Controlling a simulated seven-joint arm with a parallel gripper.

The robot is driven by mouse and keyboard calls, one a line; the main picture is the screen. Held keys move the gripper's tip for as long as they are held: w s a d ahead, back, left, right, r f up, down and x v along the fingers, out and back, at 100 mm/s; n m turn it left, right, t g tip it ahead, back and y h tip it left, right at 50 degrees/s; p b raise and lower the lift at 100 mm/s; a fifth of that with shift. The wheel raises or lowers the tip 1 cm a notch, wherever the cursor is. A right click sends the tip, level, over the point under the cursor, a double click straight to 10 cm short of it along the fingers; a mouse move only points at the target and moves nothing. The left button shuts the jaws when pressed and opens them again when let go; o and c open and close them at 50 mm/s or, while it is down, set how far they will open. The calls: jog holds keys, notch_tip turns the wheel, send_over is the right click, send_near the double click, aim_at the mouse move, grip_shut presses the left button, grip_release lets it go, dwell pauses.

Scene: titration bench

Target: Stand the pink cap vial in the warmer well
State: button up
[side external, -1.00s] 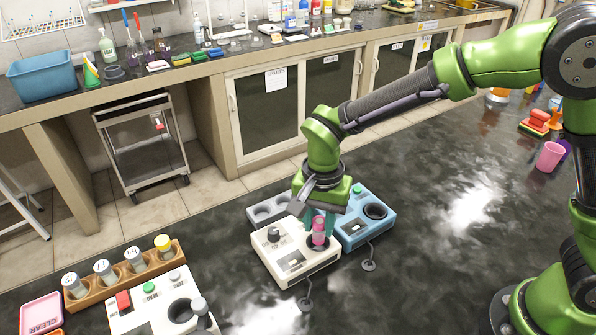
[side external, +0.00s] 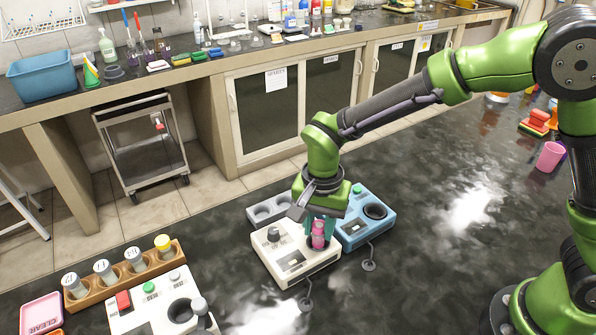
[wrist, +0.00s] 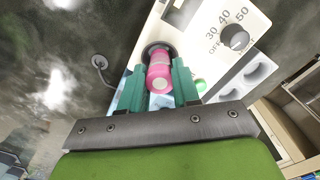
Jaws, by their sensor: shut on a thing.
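The pink cap vial (side external: 318,236) is held roughly upright between the teal fingers of my gripper (side external: 319,229). The wrist view also shows the vial (wrist: 159,72) between the two fingertips (wrist: 158,85). The white warmer (side external: 291,260) has a dark dial (side external: 273,234) marked 30, 40 and 50. Its dark round well (wrist: 150,49) shows around the far end of the vial in the wrist view. The vial's lower end is at the well opening. The fingers and vial hide how deep it sits.
A blue device (side external: 357,229) with a dark round opening stands close on the right. A grey two-hollow block (side external: 262,214) lies behind the warmer. A wooden rack (side external: 121,279) with several vials and another white device (side external: 140,311) are at lower left.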

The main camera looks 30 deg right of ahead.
jog(key=shift+f, duration=0.9)
dwell(0.3)
jog(key=o, duration=1.3)
jog(key=shift+r, duration=3)
